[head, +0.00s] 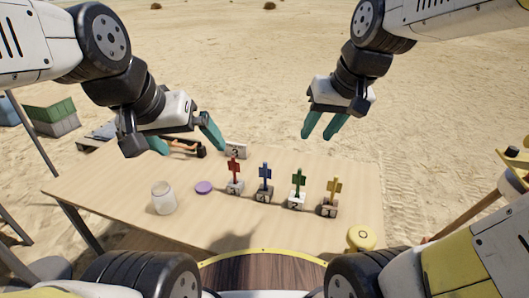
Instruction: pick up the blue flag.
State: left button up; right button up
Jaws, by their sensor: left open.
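The blue flag (265,172) stands upright in a small numbered stone block (265,195) on the table, between the red flag (234,166) and the green flag (298,183). A yellow flag (334,188) stands at the right end of the row. My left gripper (186,143) is open and empty, its teal fingers spread, above the table's back left part, left of the blue flag. My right gripper (321,132) is open and empty, with its fingers pointing down, up and to the right of the blue flag.
A glass jar (163,200) and a purple disc (204,188) sit left of the flags on the wooden table (110,190). A numbered block (236,151) stands behind the red flag. A yellow round object (361,238) is at front right. The front middle is clear.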

jog(key=w+a+f+n+g, duration=0.1)
jog(key=w+a+f+g, duration=0.2)
jog(key=w+a+f, duration=0.45)
jog(key=n+g+h, duration=0.1)
jog(key=h, duration=0.1)
send_over(265, 178)
jog(key=f, duration=0.7)
jog(key=w+f, duration=0.1)
jog(key=f, duration=0.3)
jog(key=shift+f, duration=0.9)
jog(key=f, duration=0.7)
jog(key=shift+s, duration=0.2)
jog(key=shift+c, duration=0.5)
grip_shut()
